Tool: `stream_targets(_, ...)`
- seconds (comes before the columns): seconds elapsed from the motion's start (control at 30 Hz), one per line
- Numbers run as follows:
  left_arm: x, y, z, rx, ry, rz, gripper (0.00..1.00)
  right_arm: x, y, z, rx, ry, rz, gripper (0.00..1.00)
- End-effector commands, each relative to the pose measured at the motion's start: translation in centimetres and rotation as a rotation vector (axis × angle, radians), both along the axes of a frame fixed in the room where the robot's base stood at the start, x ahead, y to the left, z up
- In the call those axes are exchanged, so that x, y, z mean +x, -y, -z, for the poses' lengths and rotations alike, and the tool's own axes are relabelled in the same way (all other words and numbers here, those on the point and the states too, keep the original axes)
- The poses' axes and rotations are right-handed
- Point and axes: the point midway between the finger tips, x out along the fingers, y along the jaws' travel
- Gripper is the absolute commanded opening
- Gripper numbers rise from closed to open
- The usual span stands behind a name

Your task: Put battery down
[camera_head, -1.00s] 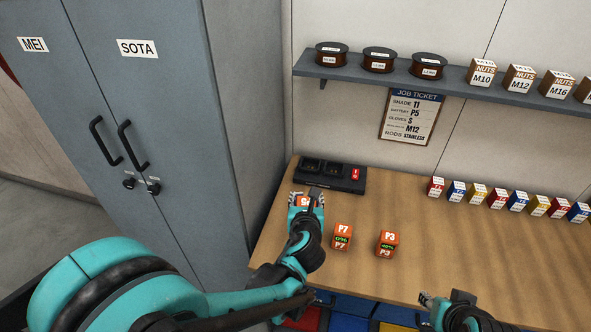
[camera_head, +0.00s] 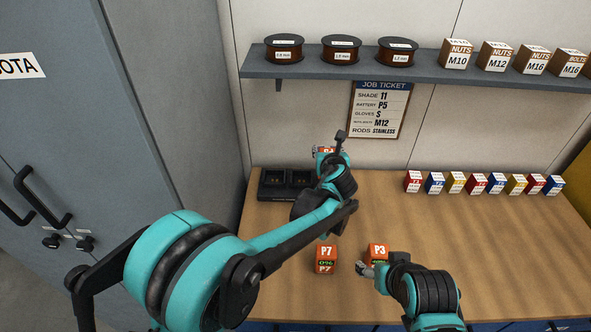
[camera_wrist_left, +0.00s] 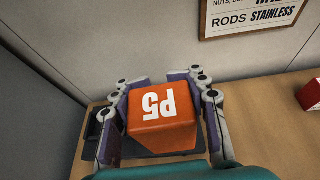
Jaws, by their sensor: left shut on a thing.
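My left gripper (camera_wrist_left: 165,112) is shut on the orange P5 battery (camera_wrist_left: 163,118), held between its two fingers in the left wrist view. In the head view the battery (camera_head: 325,151) shows partly behind my left wrist, near the charger's right end. The black charger (camera_head: 286,186) stands at the back left of the table and has open slots. In the wrist view the charger (camera_wrist_left: 93,131) is below and behind the battery. My right gripper (camera_head: 371,270) is beside the orange P3 battery (camera_head: 377,251), and its fingers are too small to read. The orange P7 battery (camera_head: 326,259) stands to the left of P3.
The job ticket (camera_head: 379,108) on the wall reads battery P5. A shelf (camera_head: 350,71) with spools and nut boxes runs above the table. Several small coloured boxes (camera_head: 484,184) line the table's back right. The wooden table (camera_head: 470,232) is clear in the middle right.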

Motion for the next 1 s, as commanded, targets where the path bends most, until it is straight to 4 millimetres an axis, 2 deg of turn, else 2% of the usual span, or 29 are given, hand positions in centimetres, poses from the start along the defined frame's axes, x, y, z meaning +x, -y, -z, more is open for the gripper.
stream_targets(0.03,0.9,1.4,-0.4,0.0,0.0,0.015,0.0,0.4,-0.2,-0.1,0.0,0.0,0.0,0.66)
stream_targets(0.1,1.9,2.5,-0.6,0.0,0.0,0.028,0.0,1.1,-0.5,-0.2,0.0,0.0,0.0,0.66)
stream_targets(0.23,3.0,2.8,-0.4,0.0,0.001,0.036,0.0,1.5,-0.7,0.0,0.0,0.001,0.0,0.66)
stream_targets(0.37,3.7,0.6,1.0,0.001,0.003,0.033,0.0,1.4,-0.6,0.8,0.001,0.003,0.0,0.66)
stream_targets(0.6,5.9,-4.8,4.6,-0.002,0.002,0.033,0.0,1.4,-0.7,2.6,-0.001,0.002,0.001,0.66)
stream_targets(0.7,6.5,-6.3,5.5,-0.001,0.002,0.035,0.0,1.5,-0.7,3.0,0.0,0.001,0.0,0.66)
stream_targets(0.83,6.8,-7.3,6.0,0.0,0.003,0.037,0.0,1.4,-0.7,3.2,0.001,0.002,0.001,0.66)
stream_targets(1.0,6.9,-7.5,7.1,0.001,0.003,0.038,0.0,1.4,-0.7,3.7,0.0,0.003,0.0,0.66)
